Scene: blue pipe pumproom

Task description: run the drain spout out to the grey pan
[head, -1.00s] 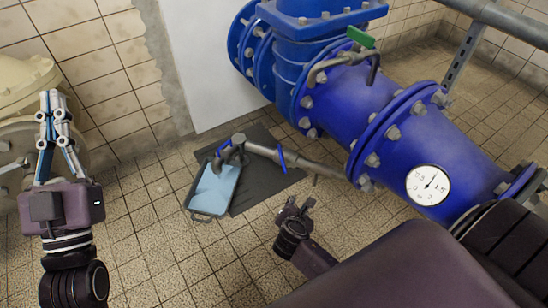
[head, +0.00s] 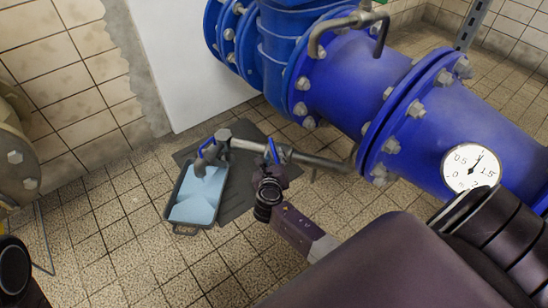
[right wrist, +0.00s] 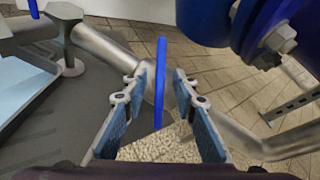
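The drain spout (head: 240,143) is a grey pipe running left from the blue pipework, with an elbow and a down-turned end. In the head view its end overlaps the far part of the pan; its height above it is unclear. The pan (head: 181,228) is dark-rimmed with a light blue inside, on the floor. A thin blue handle (head: 274,151) sits on the spout pipe. My right gripper (head: 271,174) is at this handle. In the right wrist view the open fingers (right wrist: 159,97) stand either side of the blue handle (right wrist: 161,68), with gaps. My left gripper's fingers are not in view.
A dark mat (head: 235,203) lies beneath the spout beside the pan. The large blue flanged pipe (head: 345,85) with a round gauge (head: 471,168) stands to the right. Beige pipework (head: 18,160) is at the left edge. Tiled floor in front is clear.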

